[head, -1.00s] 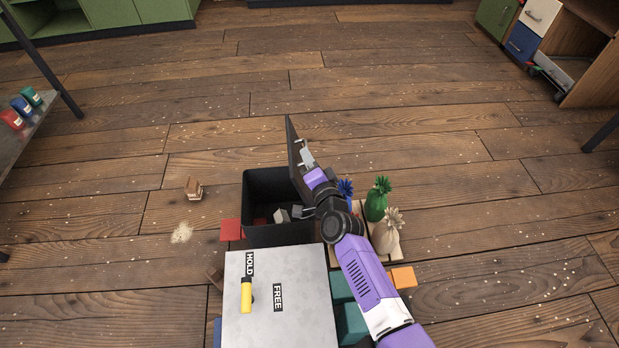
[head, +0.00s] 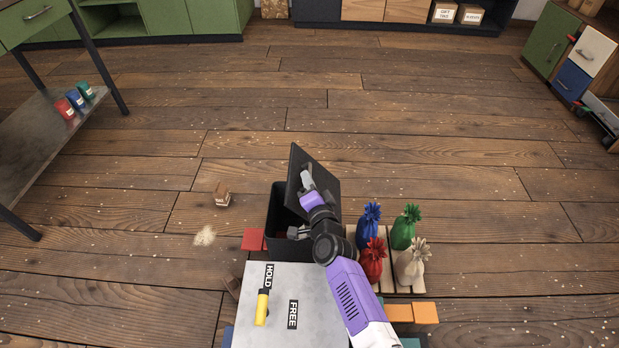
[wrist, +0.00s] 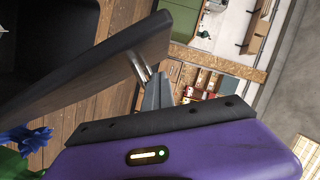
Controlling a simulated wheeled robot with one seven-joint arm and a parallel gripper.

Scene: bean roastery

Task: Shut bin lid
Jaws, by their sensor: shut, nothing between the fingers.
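The black bin (head: 279,212) stands on the floor beyond a grey-topped box. The bin's dark interior shows at the upper left there. My arm hides part of the bin and its contents in the head view.
A grey-topped box (head: 288,325) with a yellow lever and HOLD and FREE labels stands in front. Blue, green, red and cream sacks (head: 411,264) stand right of the bin on slats. A small brown block (head: 221,195) lies to the left. The floor beyond is clear.

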